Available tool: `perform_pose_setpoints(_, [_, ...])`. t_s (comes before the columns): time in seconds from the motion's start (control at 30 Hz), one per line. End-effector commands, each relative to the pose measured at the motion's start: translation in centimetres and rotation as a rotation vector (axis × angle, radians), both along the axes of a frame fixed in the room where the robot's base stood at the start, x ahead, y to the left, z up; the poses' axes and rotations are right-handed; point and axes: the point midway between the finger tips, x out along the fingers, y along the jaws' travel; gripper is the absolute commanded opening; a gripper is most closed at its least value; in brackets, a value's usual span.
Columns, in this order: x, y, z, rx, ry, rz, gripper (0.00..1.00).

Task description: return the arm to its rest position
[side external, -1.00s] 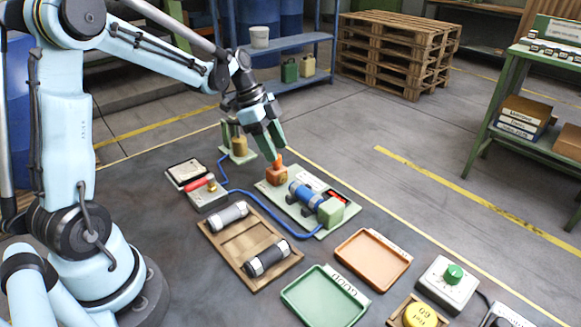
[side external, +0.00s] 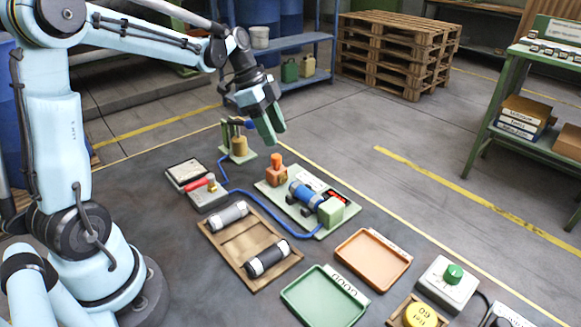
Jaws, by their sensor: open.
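My gripper (side external: 270,128) has green fingers and hangs in the air above the back left part of the work mat. It is open, and nothing shows between its fingers. Below it, an orange-topped block (side external: 277,172) stands on the pale green fixture plate (side external: 296,208), clear of the fingers. A blue cylinder with dark ends (side external: 305,196) lies on the same plate beside a green block (side external: 330,212).
A wooden tray (side external: 225,245) holds two dark-ended cylinders. A green tray (side external: 322,298) and an orange tray (side external: 372,260) are empty. A small stand (side external: 239,147) is left of my gripper. A control box (side external: 447,284) sits at the right.

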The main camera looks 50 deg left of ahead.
Motion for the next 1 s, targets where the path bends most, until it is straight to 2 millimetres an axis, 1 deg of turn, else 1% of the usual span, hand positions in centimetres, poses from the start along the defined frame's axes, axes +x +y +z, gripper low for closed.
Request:
perform_pose_setpoints(0.17, [-1.3,-1.7,0.9,0.028,0.009,0.114,0.51])
perform_pose_setpoints(0.3, [-3.3,-3.8,1.8,0.057,0.005,0.297,0.51])
perform_pose_setpoints(0.47, [-5.9,-5.8,2.3,0.065,-0.029,0.513,0.51])
perform_pose_setpoints(0.6, [-8.0,-7.2,2.2,0.042,-0.079,0.692,0.51])
perform_pose_setpoints(0.73, [-9.8,-8.2,1.8,-0.005,-0.130,0.840,0.51])
perform_pose_setpoints(0.83, [-10.8,-8.7,1.4,-0.047,-0.164,0.927,0.51])
perform_pose_setpoints(1.0, [-11.6,-9.2,0.9,-0.102,-0.198,1.013,0.51])
